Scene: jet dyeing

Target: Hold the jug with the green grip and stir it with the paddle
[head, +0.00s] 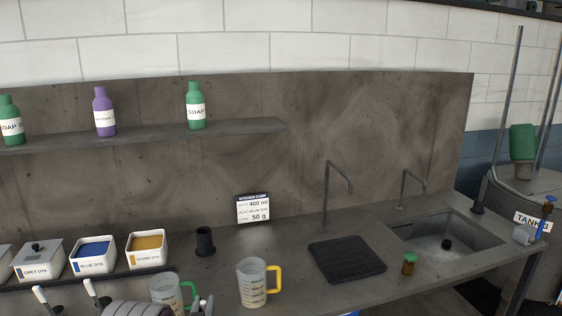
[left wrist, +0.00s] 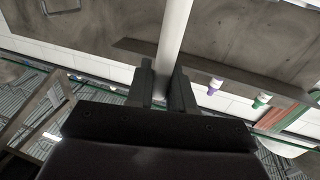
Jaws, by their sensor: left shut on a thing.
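The jug with the green grip (head: 165,290) stands at the bottom edge of the head view, its lower part cut off. It is clear with dark marks, and its green grip (head: 189,292) faces right. My left gripper (left wrist: 164,88) is shut on a pale, smooth round shaft (left wrist: 175,35) in the left wrist view. The shaft looks like the paddle's, but its ends are out of view. In the head view the left hand is only partly seen at the bottom edge, and I cannot tell its distance to the jug. My right gripper is not in view.
A jug with a yellow grip (head: 252,284) stands just right of the green one. Dye tubs (head: 93,254) and a dark cup (head: 205,241) are behind.

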